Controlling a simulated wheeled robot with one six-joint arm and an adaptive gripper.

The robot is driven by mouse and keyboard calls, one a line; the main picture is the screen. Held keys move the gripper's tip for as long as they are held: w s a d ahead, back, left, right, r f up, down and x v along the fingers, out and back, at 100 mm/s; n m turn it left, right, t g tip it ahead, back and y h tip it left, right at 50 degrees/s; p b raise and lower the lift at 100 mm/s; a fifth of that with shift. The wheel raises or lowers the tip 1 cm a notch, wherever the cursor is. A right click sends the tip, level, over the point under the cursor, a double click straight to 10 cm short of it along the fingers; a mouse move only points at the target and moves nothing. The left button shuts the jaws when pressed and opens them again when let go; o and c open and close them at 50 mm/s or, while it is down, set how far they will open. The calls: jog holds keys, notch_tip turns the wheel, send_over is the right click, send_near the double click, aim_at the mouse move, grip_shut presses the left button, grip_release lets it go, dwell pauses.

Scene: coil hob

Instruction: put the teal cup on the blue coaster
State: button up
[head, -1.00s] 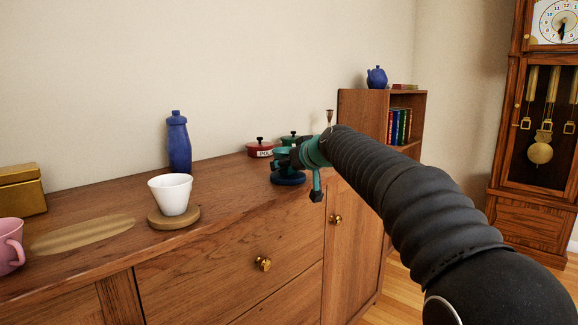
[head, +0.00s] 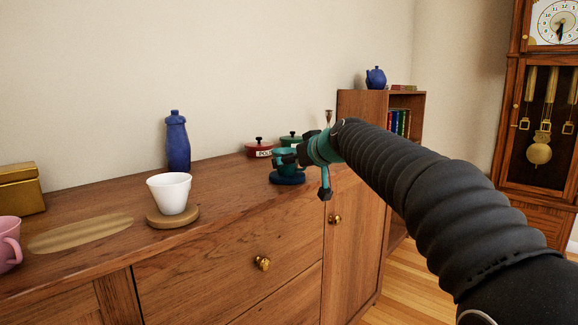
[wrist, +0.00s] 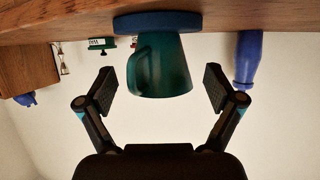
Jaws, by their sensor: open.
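The teal cup (head: 283,160) stands upright on the blue coaster (head: 287,178) near the right part of the wooden cabinet top. In the wrist view, which is upside down, the teal cup (wrist: 161,72) rests with its base on the blue coaster (wrist: 157,23). My gripper (wrist: 157,90) is open, with one finger on each side of the cup and a gap to it on both sides. In the head view my gripper (head: 302,155) is just right of the cup and partly covers it.
A white cup (head: 170,193) sits on a tan coaster (head: 173,218). A blue bottle (head: 177,142) stands behind it. A red pot (head: 259,149) and a green pot (head: 292,140) are behind the teal cup. A pink mug (head: 8,245) and gold box (head: 20,188) are far left.

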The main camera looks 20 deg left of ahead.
jog(key=v, duration=0.8)
jog(key=s+d+f+m+h, duration=0.25)
jog(key=s+d+f, duration=0.35)
jog(key=d, duration=0.4)
jog(key=s+d+f+m+h, duration=0.25)
jog(key=s+d+f, duration=0.35)
jog(key=d, duration=0.4)
jog(key=s+d+f+m+g+h, duration=0.1)
jog(key=s+d+f+m+h, duration=0.1)
jog(key=s+d+f, duration=0.5)
jog(key=s+d+f+m+g+h, duration=0.2)
jog(key=s+d+f, duration=0.6)
jog(key=s, duration=0.6)
notch_tip(320, 180, down, 2)
jog(key=shift+s+f+m+h+b, duration=0.2)
jog(key=shift+m+h+b, duration=0.2)
jog(key=shift+h, duration=0.2)
notch_tip(320, 180, up, 5)
jog(key=p, duration=0.5)
jog(key=shift+r, duration=0.2)
